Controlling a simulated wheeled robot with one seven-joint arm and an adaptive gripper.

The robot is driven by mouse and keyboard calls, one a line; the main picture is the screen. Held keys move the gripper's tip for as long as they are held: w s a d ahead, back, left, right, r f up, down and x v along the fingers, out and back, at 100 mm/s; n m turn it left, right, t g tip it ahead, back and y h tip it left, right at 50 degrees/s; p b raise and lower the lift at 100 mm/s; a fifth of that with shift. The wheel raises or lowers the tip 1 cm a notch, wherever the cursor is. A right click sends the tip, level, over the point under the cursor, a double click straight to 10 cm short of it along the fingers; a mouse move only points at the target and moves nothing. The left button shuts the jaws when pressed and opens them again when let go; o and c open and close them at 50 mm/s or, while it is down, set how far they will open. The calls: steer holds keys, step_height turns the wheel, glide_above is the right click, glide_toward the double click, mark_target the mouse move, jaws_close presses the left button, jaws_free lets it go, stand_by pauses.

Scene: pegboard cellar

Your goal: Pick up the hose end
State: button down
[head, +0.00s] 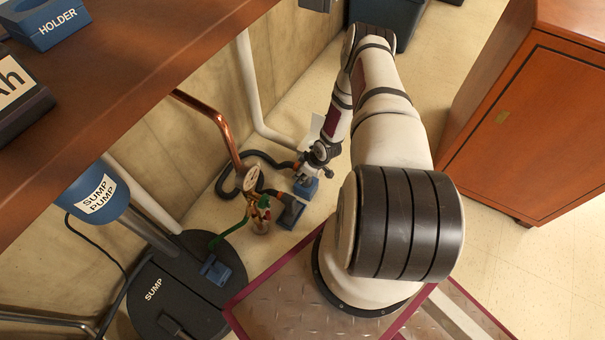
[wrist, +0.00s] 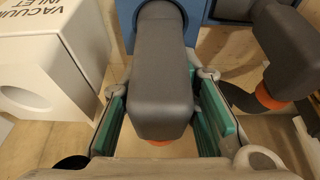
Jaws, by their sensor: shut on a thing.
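The hose end (wrist: 162,80), a dark grey block-shaped nozzle, fills the middle of the wrist view. My gripper (wrist: 163,95) is shut on it, with a teal pad on each side. Its far part goes into a round opening in a blue holder (wrist: 127,22). A bit of orange shows beneath it. In the head view my gripper (head: 307,172) is low by the wall, over a small blue holder (head: 306,188); the hose end is mostly hidden there. A dark hose (head: 263,154) with orange cuffs runs to it along the floor.
A second grey nozzle (wrist: 283,50) with an orange band sits close on the right. A white box marked VACUUM INLET (wrist: 45,60) stands close on the left. The sump pump base (head: 180,285), a copper pipe (head: 215,115) and a wooden cabinet (head: 535,120) are around.

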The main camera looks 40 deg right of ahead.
step_height(320, 180, up, 4)
steer(key=shift+w+f+p, duration=0.1)
steer(key=shift+f+p, duration=0.05)
steer(key=shift+p, duration=0.8)
steer(key=s+a+p, duration=0.2)
steer(key=s+p, duration=0.2)
steer(key=s, duration=1.2)
steer(key=shift+a+r+p, duration=0.35)
steer(key=shift+a+r, duration=0.05)
steer(key=shift+r, duration=0.1)
step_height(320, 180, up, 7)
steer(key=p, duration=0.5)
steer(key=shift+p, duration=0.35)
steer(key=shift+w, duration=0.1)
steer(key=w+d+b, duration=0.7)
steer(key=w, duration=0.5)
steer(key=w+d+r+b, duration=0.1)
steer(key=w+d+b, duration=0.6)
steer(key=w, duration=0.5)
steer(key=shift+r+b, duration=0.2)
steer(key=shift+b, duration=0.25)
stand_by(1.2)
